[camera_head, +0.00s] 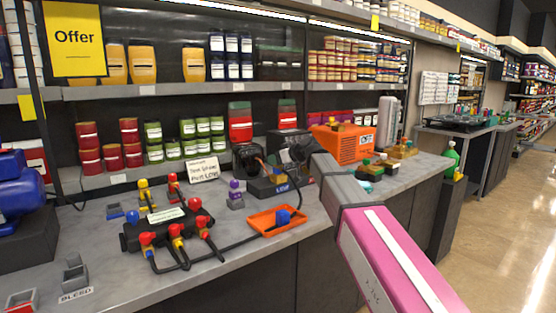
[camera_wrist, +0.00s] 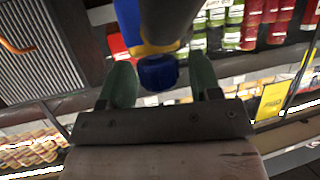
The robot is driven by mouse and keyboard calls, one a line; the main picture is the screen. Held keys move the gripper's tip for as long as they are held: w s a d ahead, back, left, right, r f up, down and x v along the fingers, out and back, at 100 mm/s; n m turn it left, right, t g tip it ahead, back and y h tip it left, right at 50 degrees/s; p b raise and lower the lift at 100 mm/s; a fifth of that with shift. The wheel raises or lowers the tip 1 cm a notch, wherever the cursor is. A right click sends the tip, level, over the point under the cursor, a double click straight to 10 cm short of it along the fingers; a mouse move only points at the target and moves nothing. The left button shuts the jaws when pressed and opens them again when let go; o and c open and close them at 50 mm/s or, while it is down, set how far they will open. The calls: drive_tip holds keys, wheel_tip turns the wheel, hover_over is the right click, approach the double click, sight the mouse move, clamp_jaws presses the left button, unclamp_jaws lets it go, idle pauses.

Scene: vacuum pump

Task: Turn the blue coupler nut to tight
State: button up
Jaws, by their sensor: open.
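A blue coupler nut (camera_wrist: 157,73) shows in the wrist view, at the end of a dark body with a yellow band (camera_wrist: 150,47). My gripper (camera_wrist: 163,66) is open, with one green finger on each side of the blue nut and gaps between nut and fingers. I cannot tell how far the nut is from the fingertips in depth. In the head view, my arm reaches over the counter near the dark pump unit (camera_head: 248,157), and the fingertips are not clear. A blue fitting (camera_head: 283,216) lies in an orange tray (camera_head: 262,227), joined to a black hose.
A manifold (camera_head: 160,234) with red and yellow valves stands on the counter left of the tray. An orange machine (camera_head: 340,147) stands behind my arm. A purple-topped fitting (camera_head: 236,196) stands near the pump. Stocked shelves line the back. The front counter right of the BLEED label is mostly clear.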

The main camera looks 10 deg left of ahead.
drive_tip(key=c, duration=0.9)
drive_tip(key=shift+c, duration=0.2)
